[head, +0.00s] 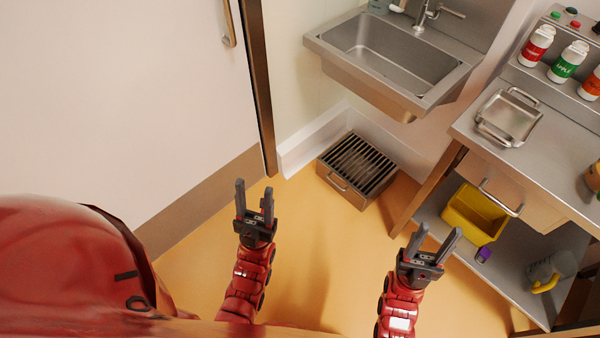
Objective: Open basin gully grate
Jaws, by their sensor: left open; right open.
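The basin gully grate (362,163) is a dark slatted grate on top of a low metal box on the floor, under the steel basin (390,50). It lies flat, and a small handle (338,183) shows on the box's front face. My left gripper (254,194) is open and empty, nearer to me and left of the gully. My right gripper (438,240) is open and empty, nearer to me and right of the gully. Neither gripper touches anything.
A steel bench (552,150) stands at the right, with a metal tray (508,117) and several bottles above. A yellow tub (474,214) sits on its lower shelf. A closed white door (110,100) is at the left. The orange floor (320,240) before the gully is clear.

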